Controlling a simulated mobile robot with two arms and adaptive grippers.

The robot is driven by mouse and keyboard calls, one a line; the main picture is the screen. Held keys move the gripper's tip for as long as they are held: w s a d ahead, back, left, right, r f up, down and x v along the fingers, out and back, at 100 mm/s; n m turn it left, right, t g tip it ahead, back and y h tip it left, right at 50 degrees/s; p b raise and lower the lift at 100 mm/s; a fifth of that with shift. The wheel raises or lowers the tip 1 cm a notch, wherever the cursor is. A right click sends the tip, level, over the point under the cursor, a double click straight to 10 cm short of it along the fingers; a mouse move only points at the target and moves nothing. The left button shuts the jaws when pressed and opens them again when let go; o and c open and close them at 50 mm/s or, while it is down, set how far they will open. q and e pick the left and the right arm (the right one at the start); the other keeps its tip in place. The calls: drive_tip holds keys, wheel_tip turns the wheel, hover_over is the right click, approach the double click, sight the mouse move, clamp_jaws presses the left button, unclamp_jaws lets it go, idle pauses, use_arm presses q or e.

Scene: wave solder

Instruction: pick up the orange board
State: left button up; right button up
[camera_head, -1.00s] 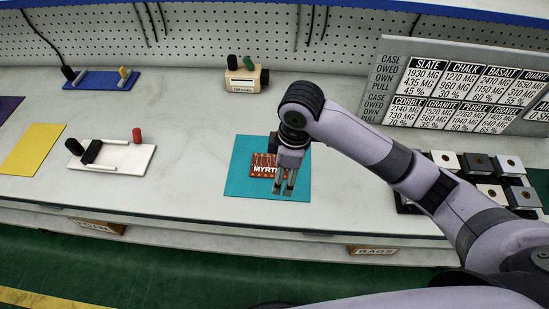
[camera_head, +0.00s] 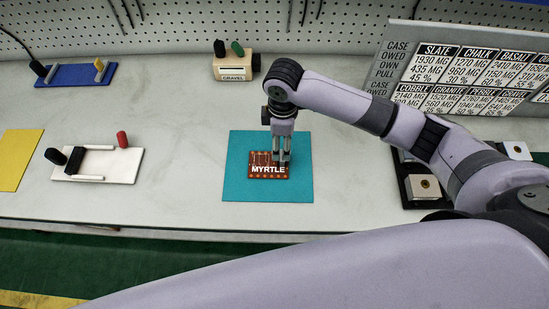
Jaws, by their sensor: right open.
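The orange board (camera_head: 268,170), a small orange-brown circuit board marked MYRTLE, lies on the teal mat (camera_head: 237,190). My right gripper (camera_head: 281,158) points down over the board's upper right part, with its fingers open. The fingers hide a little of the board's top edge. Whether the fingertips touch the board cannot be told from this view. My left gripper is not in view.
A white fixture (camera_head: 122,165) with black and red knobs stands to the left. A blue fixture (camera_head: 75,76), a yellow mat (camera_head: 15,158) and a GRAVEL block (camera_head: 234,68) lie around. A sign (camera_head: 405,62) stands at right. The bench around the teal mat is clear.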

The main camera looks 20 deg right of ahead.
sight(269, 162)
wheel_tip(269, 162, down, 3)
drive_tip(key=shift+w+f, duration=0.1)
drive_tip(key=shift+f+p, duration=0.4)
drive_tip(key=shift+f, duration=0.45)
drive_tip(key=f, duration=0.3)
drive_tip(key=f+p, duration=0.1)
drive_tip(key=shift+w+a+f, duration=0.2)
drive_tip(key=shift+w+a, duration=0.05)
drive_tip(key=shift+f, duration=0.15)
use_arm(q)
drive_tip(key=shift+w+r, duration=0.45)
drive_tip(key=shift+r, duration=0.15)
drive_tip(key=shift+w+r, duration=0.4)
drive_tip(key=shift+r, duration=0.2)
use_arm(e)
drive_tip(key=shift+c, duration=0.5)
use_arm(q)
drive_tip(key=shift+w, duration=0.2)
use_arm(e)
clamp_jaws()
